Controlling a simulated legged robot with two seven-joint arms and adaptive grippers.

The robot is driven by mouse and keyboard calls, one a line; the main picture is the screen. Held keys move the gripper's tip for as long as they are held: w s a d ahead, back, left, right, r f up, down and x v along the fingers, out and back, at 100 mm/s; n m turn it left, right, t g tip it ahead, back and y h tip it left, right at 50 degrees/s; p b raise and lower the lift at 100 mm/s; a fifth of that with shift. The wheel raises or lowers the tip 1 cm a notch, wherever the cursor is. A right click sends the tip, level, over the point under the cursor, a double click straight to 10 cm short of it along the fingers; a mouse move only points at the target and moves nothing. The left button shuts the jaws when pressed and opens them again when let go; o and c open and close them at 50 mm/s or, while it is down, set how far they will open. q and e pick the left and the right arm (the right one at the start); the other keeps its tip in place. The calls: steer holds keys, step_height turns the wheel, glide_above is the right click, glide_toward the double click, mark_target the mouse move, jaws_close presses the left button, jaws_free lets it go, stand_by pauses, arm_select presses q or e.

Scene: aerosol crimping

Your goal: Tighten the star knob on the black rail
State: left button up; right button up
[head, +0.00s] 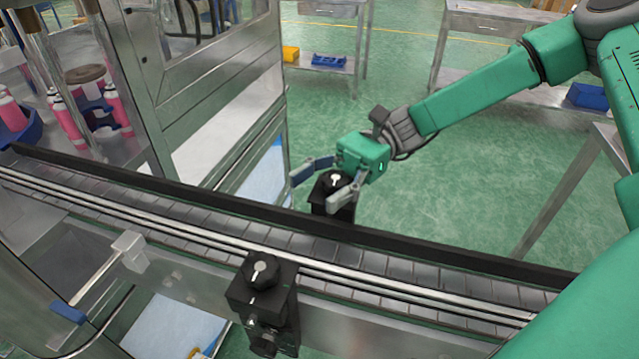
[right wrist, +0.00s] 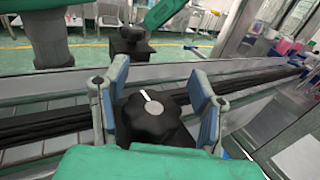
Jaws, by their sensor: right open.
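A black star knob (head: 331,181) with a white mark sits on a black block at the far side of the conveyor, by the black rail (head: 220,203). My right gripper (head: 322,184) is open, with one finger on each side of this knob. In the right wrist view the knob (right wrist: 155,119) lies between the two blue-padded fingers of the gripper (right wrist: 159,95), with gaps visible on both sides. Its white mark points up and slightly left there. My left gripper is not in view.
A second black knob (head: 260,271) on a black block stands at the near side of the conveyor (head: 390,268). A metal-framed machine (head: 205,95) rises behind the rail at left. Pink-and-white cans (head: 70,122) stand at far left. Green floor (head: 440,190) lies open beyond the rail.

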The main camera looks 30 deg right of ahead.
steer(key=shift+a, duration=0.15)
steer(key=shift+d, duration=0.45)
steer(key=shift+d+f, duration=0.15)
steer(key=shift+d, duration=0.25)
steer(key=c, duration=0.3)
steer(key=shift+d, duration=0.4)
jaws_close()
steer(key=shift+a, duration=0.15)
steer(key=shift+a+t+p, duration=0.15)
steer(key=shift+t+p, duration=0.15)
steer(key=shift+a+r+m+t+y+p, duration=0.3)
steer(key=shift+m+t+p, duration=0.3)
steer(key=shift+m+t, duration=0.15)
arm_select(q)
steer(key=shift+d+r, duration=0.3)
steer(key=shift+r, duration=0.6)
arm_select(e)
steer(key=shift+w+f, duration=0.1)
steer(key=shift+f, duration=0.05)
